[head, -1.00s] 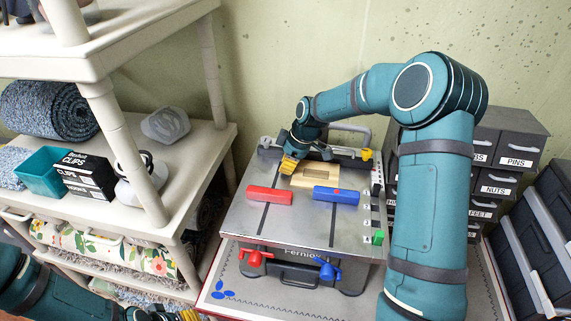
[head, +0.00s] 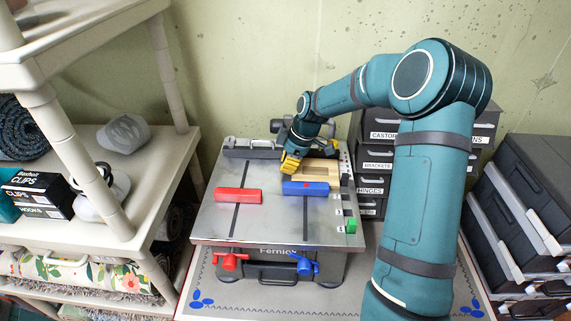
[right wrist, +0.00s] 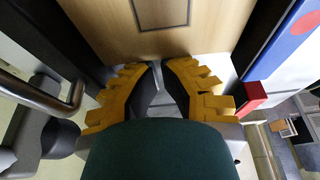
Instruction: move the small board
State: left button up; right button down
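The small board (head: 322,168) is pale wood with a rectangular recess or opening. It lies on the grey table top (head: 265,225), just behind the blue block (head: 305,188). My right gripper (head: 290,163) is low at the board's left end. In the right wrist view the board (right wrist: 155,30) fills the top. The yellow fingers of the gripper (right wrist: 157,66) are drawn together at its near edge, with only a narrow gap and nothing held between them. I cannot tell whether they touch the board. My left gripper is not in view.
A red block (head: 238,195) lies front left on the table top. A dark fence (head: 250,148) runs along the back. Red (head: 230,261) and blue (head: 304,264) handles stick out in front. Drawer cabinets stand right; a shelf unit (head: 150,190) stands left.

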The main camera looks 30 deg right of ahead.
aim_at(302, 168)
jog(key=v, duration=1.2)
jog(key=shift+s+f, duration=0.1)
